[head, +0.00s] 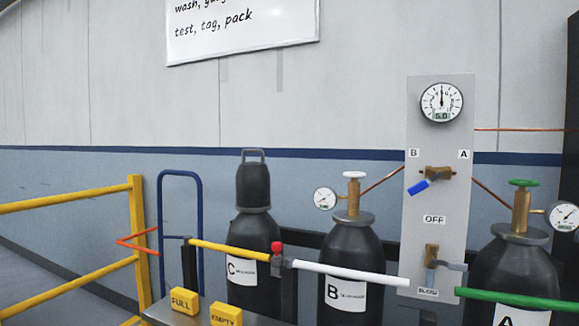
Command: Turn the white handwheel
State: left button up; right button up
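The white handwheel (355,175) sits on top of the brass valve (353,198) of the dark cylinder labelled B (348,240), right of the picture's middle. A small round gauge (325,199) is joined to the left of this valve, and a copper pipe (383,180) runs from it up to the panel. The handwheel is in plain view and nothing touches it. Neither of my grippers shows in the head view.
A white bar (350,274) crosses in front of cylinder B, with a yellow bar (228,250) and a green bar (510,300) beside it. The grey panel (415,240) stands right of the valve. Cylinder C (254,235) and green-wheeled cylinder A (515,265) flank it.

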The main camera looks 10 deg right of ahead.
aim_at(355, 175)
jog(key=u, duration=0.95)
jog(key=i, duration=0.95)
jog(key=z, duration=1.95)
